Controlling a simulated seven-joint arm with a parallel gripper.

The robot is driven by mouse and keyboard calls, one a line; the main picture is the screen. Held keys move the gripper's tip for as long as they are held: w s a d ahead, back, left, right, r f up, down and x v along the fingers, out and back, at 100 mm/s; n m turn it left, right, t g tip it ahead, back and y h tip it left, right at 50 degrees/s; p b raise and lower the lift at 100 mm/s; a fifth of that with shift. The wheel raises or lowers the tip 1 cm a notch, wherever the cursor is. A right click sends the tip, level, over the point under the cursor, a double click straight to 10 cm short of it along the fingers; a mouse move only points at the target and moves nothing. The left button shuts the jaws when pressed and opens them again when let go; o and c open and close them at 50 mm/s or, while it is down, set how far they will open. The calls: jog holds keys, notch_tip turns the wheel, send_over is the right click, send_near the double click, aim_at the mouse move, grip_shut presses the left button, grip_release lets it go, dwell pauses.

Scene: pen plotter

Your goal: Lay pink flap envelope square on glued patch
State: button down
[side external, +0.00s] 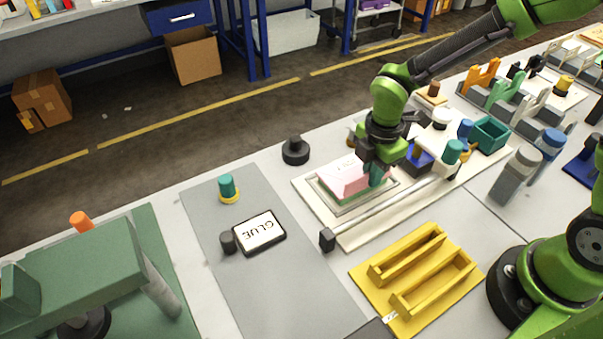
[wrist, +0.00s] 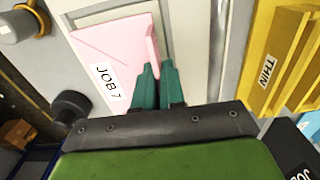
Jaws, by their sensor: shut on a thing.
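The envelope looks slightly turned against the pad. I cannot tell whether it touches the pad. No glued patch can be made out; the envelope covers much of the pad.
A black-framed block marked "GLUE" (side external: 259,232) lies on the grey mat, left of the cream board (side external: 345,238). A metal rail (side external: 385,209) runs in front of the envelope. A yellow slotted rack (side external: 418,275) stands nearer. A black knob (side external: 295,151) sits behind left.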

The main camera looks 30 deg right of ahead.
jog(key=shift+f, duration=0.15)
jog(key=c, duration=1.2)
grip_release()
notch_tip(320, 180, up, 12)
jog(key=shift+s+d+r+m+t+y, duration=0.35)
jog(key=shift+s+d+r+m+t, duration=1.25)
jog(key=shift+m, duration=2.1)
jog(key=shift+s+d+r+m+t+y, duration=0.3)
jog(key=shift+s+d+r+m+t, duration=0.75)
jog(key=shift+s+m, duration=1.9)
jog(key=shift+s+d+r+m+t+y, duration=0.35)
jog(key=shift+s+d+r+m+t, duration=0.9)
jog(key=shift+m, duration=3.2)
jog(key=shift+w+a+r+g, duration=0.1)
jog(key=shift+w+r+g, duration=0.1)
jog(key=shift+r+g, duration=0.1)
